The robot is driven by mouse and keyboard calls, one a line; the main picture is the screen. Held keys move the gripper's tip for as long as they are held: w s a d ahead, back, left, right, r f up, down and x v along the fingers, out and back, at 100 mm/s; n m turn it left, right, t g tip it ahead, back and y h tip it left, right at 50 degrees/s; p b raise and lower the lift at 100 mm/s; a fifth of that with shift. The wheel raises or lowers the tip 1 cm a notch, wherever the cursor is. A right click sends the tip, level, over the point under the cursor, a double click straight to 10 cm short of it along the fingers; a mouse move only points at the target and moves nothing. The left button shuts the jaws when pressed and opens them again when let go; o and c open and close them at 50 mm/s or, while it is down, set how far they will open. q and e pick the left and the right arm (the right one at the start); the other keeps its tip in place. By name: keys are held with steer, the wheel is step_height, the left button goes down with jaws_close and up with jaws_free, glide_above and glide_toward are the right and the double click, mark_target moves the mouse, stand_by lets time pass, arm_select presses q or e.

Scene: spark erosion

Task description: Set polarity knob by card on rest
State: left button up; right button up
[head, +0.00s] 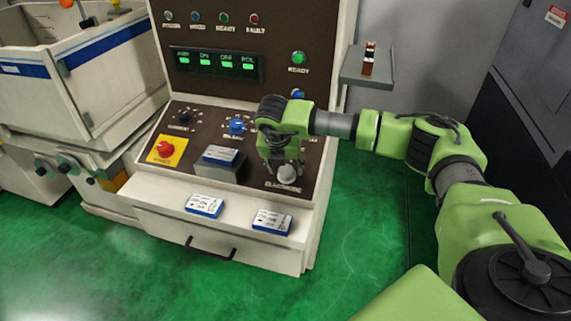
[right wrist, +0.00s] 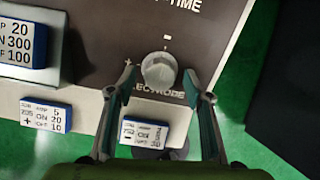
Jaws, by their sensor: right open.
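The polarity knob (head: 287,174) is a pale round knob on the dark sloping panel, above the word ELECTRODE. In the right wrist view the knob (right wrist: 158,71) has a plus mark at its left and a minus mark above it; I cannot tell where it points. My right gripper (right wrist: 160,80) is open, its fingertips on either side of the knob; contact is unclear. The card (head: 221,155) lies on the grey rest (head: 217,171). In the right wrist view this card (right wrist: 24,43) is cut off, showing 20, ON 300 and 100. My left gripper is not in view.
Two other cards, left (head: 205,205) and right (head: 272,221), lie on the white ledge below the panel. A blue knob (head: 236,126) and a red stop button on yellow (head: 166,149) are on the panel. A small shelf (head: 367,72) is at the right.

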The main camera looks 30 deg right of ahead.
steer(key=shift+w+d+f, duration=0.1)
steer(key=shift+d+f, duration=0.05)
steer(key=shift+f, duration=0.45)
steer(key=c, duration=1.1)
